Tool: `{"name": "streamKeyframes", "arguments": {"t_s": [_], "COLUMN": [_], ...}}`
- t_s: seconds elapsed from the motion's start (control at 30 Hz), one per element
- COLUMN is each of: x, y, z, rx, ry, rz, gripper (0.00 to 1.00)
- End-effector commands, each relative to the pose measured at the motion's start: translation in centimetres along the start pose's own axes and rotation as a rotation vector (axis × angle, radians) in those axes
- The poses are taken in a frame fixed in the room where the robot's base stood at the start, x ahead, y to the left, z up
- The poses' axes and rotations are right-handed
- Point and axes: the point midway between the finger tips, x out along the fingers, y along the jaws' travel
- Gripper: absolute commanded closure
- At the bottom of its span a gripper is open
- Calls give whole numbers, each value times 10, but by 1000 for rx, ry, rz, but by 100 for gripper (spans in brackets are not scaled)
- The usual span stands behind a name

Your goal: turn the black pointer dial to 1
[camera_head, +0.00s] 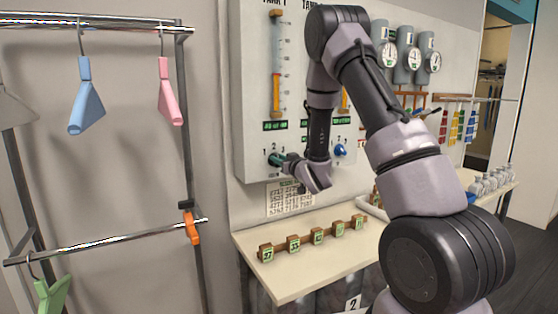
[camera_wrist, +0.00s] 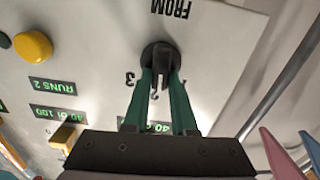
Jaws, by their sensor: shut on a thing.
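The black pointer dial (camera_wrist: 157,52) sits on the white panel (camera_wrist: 95,45) under the word FROM, which reads upside down in the wrist view. Its black grip lies between the two green fingers of my gripper (camera_wrist: 163,82), which is shut on it. The dial's pointer seems to lie roughly along the fingers, toward the 2; its exact setting is partly hidden. A 3 shows left of the fingers, and the 1 is hidden there. In the head view my gripper (camera_head: 277,160) is at the panel's lower left and covers the dial.
A blue knob (camera_head: 340,150) is on the panel to the right. A yellow button (camera_wrist: 33,46) shows in the wrist view. Below the panel, a table (camera_head: 285,285) holds several small numbered blocks. A garment rail (camera_head: 120,242) with hangers stands at left.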

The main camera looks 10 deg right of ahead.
Motion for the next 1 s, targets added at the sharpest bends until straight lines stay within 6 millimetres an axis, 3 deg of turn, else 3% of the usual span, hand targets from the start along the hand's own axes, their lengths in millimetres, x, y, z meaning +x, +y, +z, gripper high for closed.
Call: {"name": "streamKeyframes", "arguments": {"t_s": [0.7, 1.0], "x": [0, 0], "y": [-7, -9], "z": [2, 4], "rx": [-583, -749], "ry": [-1, -2], "rz": [0, 0], "gripper": [100, 100]}}
